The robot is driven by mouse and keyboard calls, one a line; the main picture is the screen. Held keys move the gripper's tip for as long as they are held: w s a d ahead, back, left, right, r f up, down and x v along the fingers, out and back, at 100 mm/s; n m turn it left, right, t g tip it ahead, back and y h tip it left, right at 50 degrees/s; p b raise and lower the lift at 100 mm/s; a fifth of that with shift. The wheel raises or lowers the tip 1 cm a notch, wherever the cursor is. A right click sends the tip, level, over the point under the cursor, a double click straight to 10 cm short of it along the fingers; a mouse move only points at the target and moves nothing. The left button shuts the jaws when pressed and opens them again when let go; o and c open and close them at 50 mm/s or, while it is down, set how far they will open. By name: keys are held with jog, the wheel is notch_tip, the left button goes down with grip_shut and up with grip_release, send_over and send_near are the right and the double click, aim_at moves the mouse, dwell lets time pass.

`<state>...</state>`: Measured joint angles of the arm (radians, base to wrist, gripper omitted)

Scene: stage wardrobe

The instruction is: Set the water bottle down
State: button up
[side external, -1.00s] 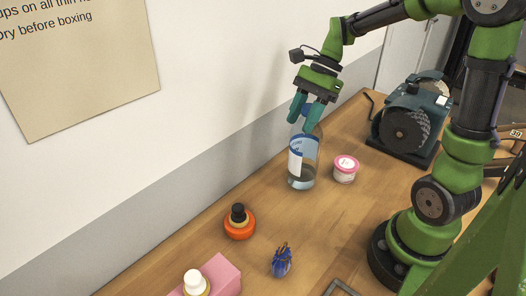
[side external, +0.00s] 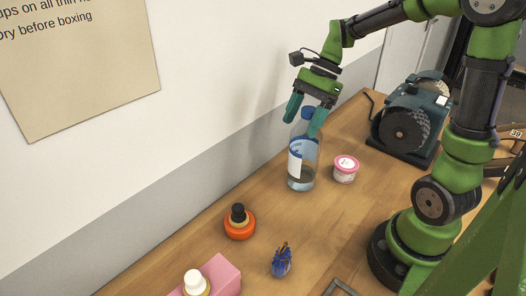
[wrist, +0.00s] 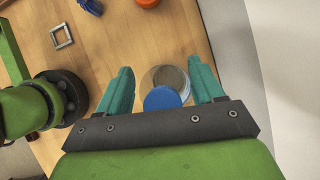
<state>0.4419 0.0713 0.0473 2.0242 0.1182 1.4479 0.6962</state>
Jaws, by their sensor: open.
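The water bottle (side external: 301,166) is clear with a blue cap and a white and blue label. It stands upright on the wooden table (side external: 340,225). My gripper (side external: 305,122) is open, with one teal finger on each side of the bottle's top. In the wrist view, the blue cap (wrist: 162,98) lies between the spread fingers of my gripper (wrist: 160,80), with gaps beside it. The far side of the bottle is hidden in the side view.
A pink-lidded jar (side external: 345,168) stands close to the bottle's right. An orange bottle with a black cap (side external: 239,222), a blue holder (side external: 282,263) and a pink box (side external: 222,272) are nearer. A bench grinder (side external: 408,122) stands behind right. The wall is on the left.

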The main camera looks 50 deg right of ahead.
jog(key=v, duration=1.2)
jog(key=s+a+f+n+t+h, duration=0.2)
jog(key=s+a+n+t, duration=0.1)
jog(key=a+n, duration=0.3)
jog(key=s+a+f+n+t+h, duration=0.2)
jog(key=a+n, duration=0.4)
jog(key=n, duration=0.4)
jog(key=s+t, duration=0.1)
jog(key=s, duration=0.1)
jog(key=shift+s+a+f, duration=0.2)
jog(key=shift+s+f, duration=0.15)
